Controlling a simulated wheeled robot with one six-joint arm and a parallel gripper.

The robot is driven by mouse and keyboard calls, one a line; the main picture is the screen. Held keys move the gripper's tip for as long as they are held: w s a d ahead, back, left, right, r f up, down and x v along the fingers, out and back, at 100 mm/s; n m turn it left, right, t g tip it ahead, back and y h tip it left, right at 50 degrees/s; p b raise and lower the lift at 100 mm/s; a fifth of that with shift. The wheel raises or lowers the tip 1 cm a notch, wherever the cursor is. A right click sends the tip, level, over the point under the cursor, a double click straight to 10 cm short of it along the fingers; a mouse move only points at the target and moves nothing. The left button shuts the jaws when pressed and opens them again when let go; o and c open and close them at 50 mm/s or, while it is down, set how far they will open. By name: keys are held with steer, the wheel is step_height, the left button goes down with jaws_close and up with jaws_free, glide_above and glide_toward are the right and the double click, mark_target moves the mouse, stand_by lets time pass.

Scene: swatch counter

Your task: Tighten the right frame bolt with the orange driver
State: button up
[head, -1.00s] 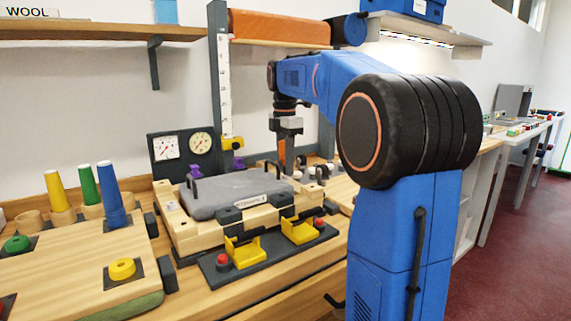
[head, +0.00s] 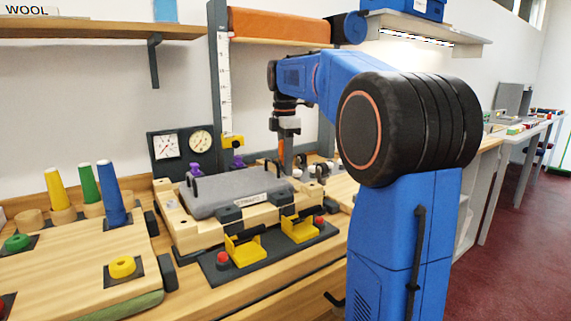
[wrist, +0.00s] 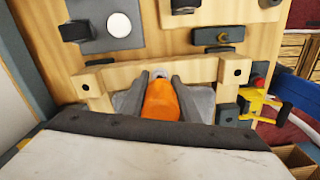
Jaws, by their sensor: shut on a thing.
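My gripper (head: 286,152) points down over the back right of the wooden frame (head: 190,237). It is shut on the orange driver (wrist: 162,101), whose handle shows between the two dark fingers in the wrist view. In the head view only a thin orange strip of it shows. The driver's tip is hidden, so I cannot tell whether it touches a bolt. In the wrist view a light wooden bar lies just beyond the fingers, with a dark round spot at its left end and another at its right; I cannot tell if these are bolts.
A grey pad (head: 235,190) lies on the frame, with dark handles and clamps around it. Yellow brackets (head: 246,252) and red buttons stand in front. Two gauges (head: 167,146) are behind. Coloured cones (head: 111,208) stand on the left board. An upright post rises behind the frame.

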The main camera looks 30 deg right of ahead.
steer(key=m, duration=1.3)
steer(key=o, duration=0.9)
steer(key=n, duration=1.2)
steer(key=shift+n, duration=1.3)
